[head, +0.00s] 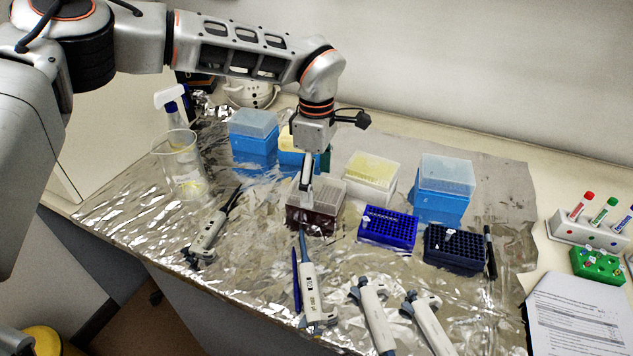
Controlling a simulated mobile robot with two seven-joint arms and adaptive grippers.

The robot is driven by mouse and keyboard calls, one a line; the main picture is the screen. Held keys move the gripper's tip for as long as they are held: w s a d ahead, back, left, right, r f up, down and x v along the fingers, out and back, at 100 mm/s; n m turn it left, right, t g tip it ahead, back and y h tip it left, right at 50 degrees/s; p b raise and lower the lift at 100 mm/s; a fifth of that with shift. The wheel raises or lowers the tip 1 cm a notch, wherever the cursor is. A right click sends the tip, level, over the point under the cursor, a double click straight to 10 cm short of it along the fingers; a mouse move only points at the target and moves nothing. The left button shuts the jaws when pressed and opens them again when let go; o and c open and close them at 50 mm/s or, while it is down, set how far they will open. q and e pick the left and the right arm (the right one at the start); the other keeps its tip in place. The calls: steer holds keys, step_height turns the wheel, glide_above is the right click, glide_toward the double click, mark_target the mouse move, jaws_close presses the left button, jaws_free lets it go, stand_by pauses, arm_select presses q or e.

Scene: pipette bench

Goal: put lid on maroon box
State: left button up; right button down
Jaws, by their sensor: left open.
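The maroon box (318,220) stands on the foil near the middle of the bench in the head view. A pale, see-through top piece (333,188) shows at its upper part; I cannot tell whether this is the lid or how it sits on the box. My left gripper (307,190) points down at the left part of the box's top, with its jaws open. The gripper hides part of the box and of the top piece. My right gripper is not in view.
Lidded blue boxes (443,203), a white box (368,180) and a dark blue rack (388,228) stand close around. Pipettes (313,290) lie in front. A clear beaker (183,165) and a spray bottle (172,108) stand left. Bare foil (260,265) lies front left.

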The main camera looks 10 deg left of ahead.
mark_target(317, 184)
arm_select(q)
step_height(317, 184, up, 11)
steer(key=shift+r, duration=0.2)
stand_by(0.3)
jaws_close()
steer(key=shift+s+f, duration=0.1)
stand_by(0.9)
